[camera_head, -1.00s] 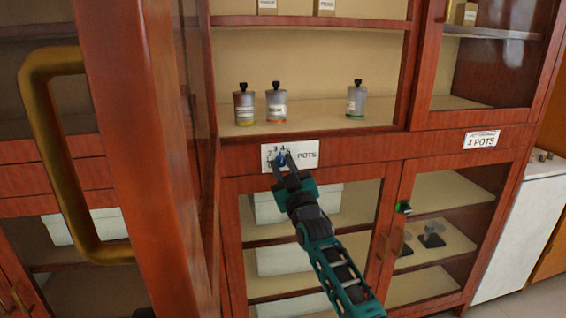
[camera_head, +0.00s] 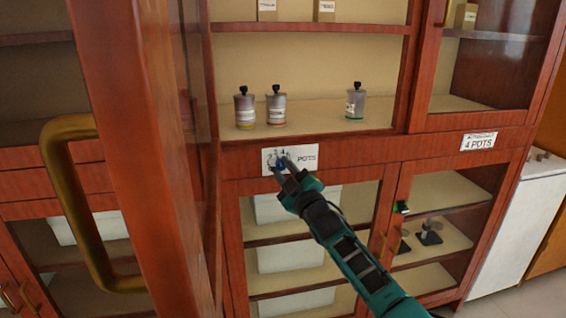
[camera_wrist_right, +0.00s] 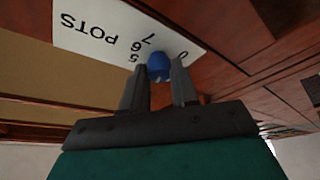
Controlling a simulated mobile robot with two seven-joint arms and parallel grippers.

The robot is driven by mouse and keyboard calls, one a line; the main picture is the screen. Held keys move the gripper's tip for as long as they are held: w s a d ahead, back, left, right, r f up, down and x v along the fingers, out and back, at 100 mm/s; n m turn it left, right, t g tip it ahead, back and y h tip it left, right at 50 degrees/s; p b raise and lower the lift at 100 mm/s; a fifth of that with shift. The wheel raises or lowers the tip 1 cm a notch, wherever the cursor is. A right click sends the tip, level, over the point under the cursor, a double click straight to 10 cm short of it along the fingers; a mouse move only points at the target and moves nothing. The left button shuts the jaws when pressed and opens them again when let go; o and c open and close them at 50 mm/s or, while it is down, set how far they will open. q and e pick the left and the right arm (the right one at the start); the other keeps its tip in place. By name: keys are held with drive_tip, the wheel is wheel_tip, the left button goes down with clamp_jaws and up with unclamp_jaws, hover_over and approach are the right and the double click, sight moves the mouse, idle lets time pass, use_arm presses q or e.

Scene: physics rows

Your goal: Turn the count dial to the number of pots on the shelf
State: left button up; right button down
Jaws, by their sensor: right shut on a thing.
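The count dial (camera_head: 280,163) is a small blue knob on a white plate (camera_head: 307,155) marked POTS, fixed to the wooden rail below the shelf. The right wrist view shows the blue dial (camera_wrist_right: 158,66) between the fingers, with printed numbers around it. My right gripper (camera_head: 283,168) is shut on the dial; the fingers partly hide the numbers, and I cannot tell which one is set. On the open shelf (camera_head: 320,118) stand three grey pots with black knobs: a yellow-banded pot (camera_head: 245,108), a red-banded pot (camera_head: 276,107) and a green-banded pot (camera_head: 355,102). My left gripper is out of view.
A card (camera_head: 479,141) reading 4 POTS is on the rail at the right. A wooden door (camera_head: 140,150) with a brass handle (camera_head: 62,180) stands close at the left. Glass-fronted cupboards lie below. A white counter (camera_head: 520,215) is at the far right.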

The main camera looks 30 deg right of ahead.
drive_tip(key=shift+r, duration=0.1)
drive_tip(key=c, duration=0.9)
unclamp_jaws()
drive_tip(key=shift+o, duration=0.2)
drive_tip(key=v, duration=1.3)
drive_tip(key=shift+s+r+p, duration=0.25)
drive_tip(key=shift+s+p, duration=0.05)
drive_tip(key=shift+p, duration=0.1)
